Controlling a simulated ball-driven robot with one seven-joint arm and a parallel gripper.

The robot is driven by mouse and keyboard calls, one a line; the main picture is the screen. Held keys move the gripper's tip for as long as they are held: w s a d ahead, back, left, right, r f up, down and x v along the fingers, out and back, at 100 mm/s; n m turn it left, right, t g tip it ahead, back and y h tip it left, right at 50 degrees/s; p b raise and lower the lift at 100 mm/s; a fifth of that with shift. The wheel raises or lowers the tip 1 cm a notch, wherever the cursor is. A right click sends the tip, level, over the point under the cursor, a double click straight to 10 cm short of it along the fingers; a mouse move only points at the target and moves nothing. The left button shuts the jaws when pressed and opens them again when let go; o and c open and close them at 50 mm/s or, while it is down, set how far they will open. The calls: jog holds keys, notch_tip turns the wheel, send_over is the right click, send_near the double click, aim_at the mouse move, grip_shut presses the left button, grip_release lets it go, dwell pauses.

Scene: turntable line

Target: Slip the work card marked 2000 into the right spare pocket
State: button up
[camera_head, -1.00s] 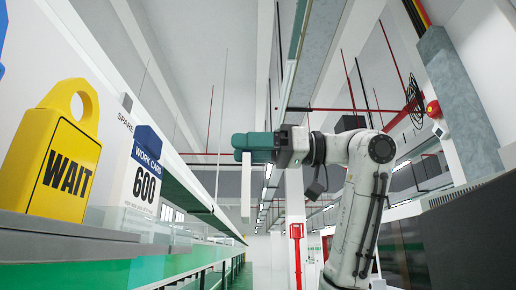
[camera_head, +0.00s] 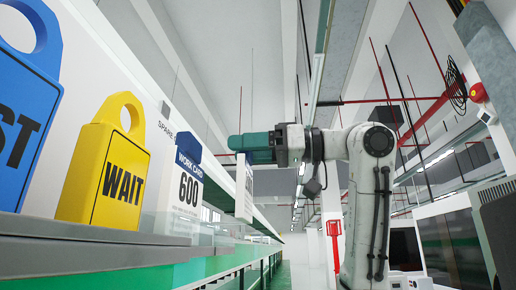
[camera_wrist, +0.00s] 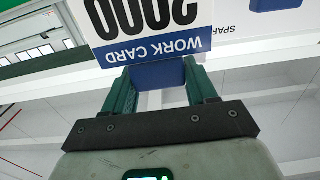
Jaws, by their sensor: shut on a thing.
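The work card marked 2000 (camera_wrist: 150,35) is white with a blue band and shows upside down in the wrist view. My gripper (camera_wrist: 160,75) is shut on its blue tab end. In the head view my gripper (camera_head: 238,144) holds the card (camera_head: 244,190) hanging upright, seen nearly edge-on, to the right of the 600 card and above the shelf. A SPARE label (camera_head: 167,129) shows on the panel above the 600 card; part of one also shows in the wrist view (camera_wrist: 303,20). I cannot clearly make out the right spare pocket.
A blue and white work card marked 600 (camera_head: 188,185) stands in a clear pocket. To its left are a yellow WAIT tag (camera_head: 115,175) and a large blue tag (camera_head: 25,110). The shelf (camera_head: 90,232) with clear pocket fronts runs along the panel. A blue object (camera_wrist: 275,5) shows in the wrist view.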

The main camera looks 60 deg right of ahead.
jog(key=w+a+f+b, duration=0.2)
jog(key=w+f, duration=0.1)
jog(key=w, duration=0.2)
jog(key=shift+f, duration=0.4)
dwell(0.5)
jog(key=shift+w, duration=0.1)
jog(key=o, duration=1.5)
jog(key=shift+d+b, duration=0.1)
jog(key=shift+b, duration=0.2)
jog(key=b+v, duration=0.3)
jog(key=v, duration=0.7)
jog(key=shift+s+d, duration=0.1)
jog(key=shift+s, duration=0.3)
